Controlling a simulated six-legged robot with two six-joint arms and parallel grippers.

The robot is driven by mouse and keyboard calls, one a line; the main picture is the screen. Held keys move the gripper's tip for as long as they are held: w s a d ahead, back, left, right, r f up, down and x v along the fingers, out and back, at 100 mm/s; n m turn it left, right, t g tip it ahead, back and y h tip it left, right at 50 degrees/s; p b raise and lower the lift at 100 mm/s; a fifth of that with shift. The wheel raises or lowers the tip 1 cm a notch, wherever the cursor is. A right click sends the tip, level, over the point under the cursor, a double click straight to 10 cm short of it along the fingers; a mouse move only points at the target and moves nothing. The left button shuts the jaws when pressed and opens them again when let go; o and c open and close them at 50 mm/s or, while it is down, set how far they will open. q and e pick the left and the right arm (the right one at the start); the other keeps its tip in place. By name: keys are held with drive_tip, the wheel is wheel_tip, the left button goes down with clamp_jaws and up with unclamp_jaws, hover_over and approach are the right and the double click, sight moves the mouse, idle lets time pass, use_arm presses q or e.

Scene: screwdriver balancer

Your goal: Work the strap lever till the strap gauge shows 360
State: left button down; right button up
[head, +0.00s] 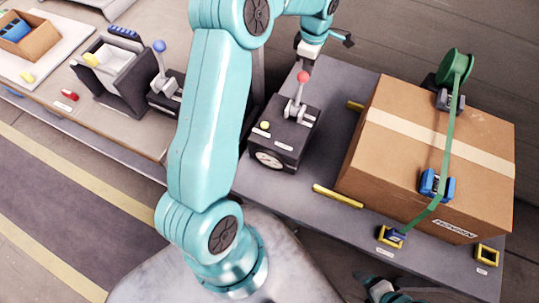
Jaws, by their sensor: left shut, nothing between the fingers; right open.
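The gauge reading is too small to tell. A green strap (447,150) runs from a green reel (455,66) over a cardboard box and down to a blue hook (396,236) at a yellow anchor. My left gripper (348,40) is shut and empty, above and to the right of the red knob, apart from it. My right gripper (384,294) is at the bottom edge, partly cut off, open.
The cardboard box (400,165) stands on a grey bench beside yellow rails (338,196). A second lever with a blue knob (159,46) stands left of my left arm, beside a dark bin (110,80). My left arm hides part of the bench between the levers.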

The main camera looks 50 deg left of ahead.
idle(0.4)
use_arm(q)
drive_tip(key=shift+s+d+f+b, duration=0.15)
drive_tip(key=shift+s+f+b, duration=0.1)
drive_tip(key=shift+b, duration=0.2)
drive_tip(key=shift+s+d+b, duration=2.35)
drive_tip(key=shift+s+b, duration=0.55)
drive_tip(key=shift+s, duration=1.35)
drive_tip(key=w+a+p, duration=0.4)
drive_tip(key=w+p, duration=0.1)
drive_tip(key=w, duration=0.3)
drive_tip(key=shift+w+a+p, duration=0.3)
drive_tip(key=shift+a+p, duration=0.1)
drive_tip(key=shift+r, duration=0.1)
